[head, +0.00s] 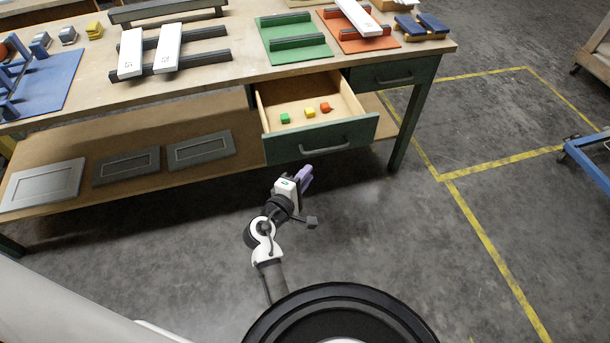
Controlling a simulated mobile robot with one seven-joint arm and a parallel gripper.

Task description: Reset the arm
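My arm reaches forward from my base, low over the grey floor. My gripper (305,177) is in front of the workbench, just below an open drawer (322,137) in the picture. Light purple parts show at its end, and I cannot tell whether its fingers are apart or together. I see nothing clearly held in it. The open drawer holds a green cube (285,118), a yellow cube (310,112) and a red cube (326,107).
The workbench (240,72) carries white bars on dark rails, a green board (294,39) and a red board (357,32). Grey panels lie on its lower shelf (140,140). A blue cart (590,160) stands at the right. Floor with yellow lines (480,230) is clear at right.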

